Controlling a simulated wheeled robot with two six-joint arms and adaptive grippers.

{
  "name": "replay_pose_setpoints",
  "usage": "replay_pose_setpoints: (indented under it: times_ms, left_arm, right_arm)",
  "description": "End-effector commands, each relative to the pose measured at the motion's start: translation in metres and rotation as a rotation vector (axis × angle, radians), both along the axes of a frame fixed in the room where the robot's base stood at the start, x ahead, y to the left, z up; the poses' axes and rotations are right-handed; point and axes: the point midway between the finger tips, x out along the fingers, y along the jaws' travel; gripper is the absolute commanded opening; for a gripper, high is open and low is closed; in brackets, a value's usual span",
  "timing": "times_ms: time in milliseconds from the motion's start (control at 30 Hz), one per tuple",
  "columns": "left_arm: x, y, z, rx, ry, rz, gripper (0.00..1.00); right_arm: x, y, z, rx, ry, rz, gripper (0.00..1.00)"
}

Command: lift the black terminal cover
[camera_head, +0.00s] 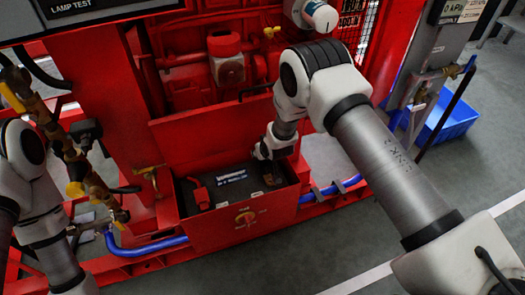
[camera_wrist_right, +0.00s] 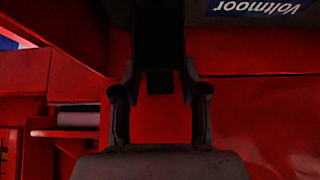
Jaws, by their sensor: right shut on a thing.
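The battery (camera_head: 232,196) sits in an open red box with its dark top exposed and a blue-and-white label across it. The label also shows in the wrist view (camera_wrist_right: 255,8). A red terminal cover (camera_head: 199,194) is on the left of the battery top. My right gripper (camera_head: 268,153) reaches down over the back right of the battery. In the wrist view its two fingers (camera_wrist_right: 160,75) are closed on the black terminal cover (camera_wrist_right: 160,40), which shows as a dark block between the fingertips. Whether the cover is clear of its post is unclear. My left gripper is out of view.
The raised red lid (camera_head: 205,133) stands behind the battery. The box's front wall (camera_head: 240,226) carries a warning mark. Blue hoses (camera_head: 150,246) run beside the box. Red frame and engine parts stand behind; grey floor is clear at front right.

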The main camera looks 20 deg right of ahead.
Motion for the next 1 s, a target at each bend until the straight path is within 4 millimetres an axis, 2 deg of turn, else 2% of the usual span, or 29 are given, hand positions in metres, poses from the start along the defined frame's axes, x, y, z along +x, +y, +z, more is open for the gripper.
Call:
replay_pose_setpoints:
  times_ms: [33,367,400,767,867,1000]
  left_arm:
    - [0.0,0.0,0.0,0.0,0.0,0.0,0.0]
    - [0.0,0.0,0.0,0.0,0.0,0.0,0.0]
    - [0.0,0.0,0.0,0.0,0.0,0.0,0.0]
    - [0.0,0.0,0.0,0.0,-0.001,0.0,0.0]
    - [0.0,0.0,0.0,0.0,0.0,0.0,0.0]
    - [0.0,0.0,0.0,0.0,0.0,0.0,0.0]
  right_arm:
    - [0.008,0.0,0.006,0.002,-0.024,-0.002,0.0]
    - [0.009,0.0,0.007,0.002,-0.027,-0.002,0.0]
    - [0.009,0.0,0.007,0.002,-0.028,-0.002,0.52]
    - [0.001,0.0,0.01,0.001,-0.015,-0.001,0.52]
    - [-0.009,0.0,0.023,0.001,-0.015,-0.001,0.52]
    - [-0.03,-0.001,0.051,0.001,-0.016,0.0,0.52]
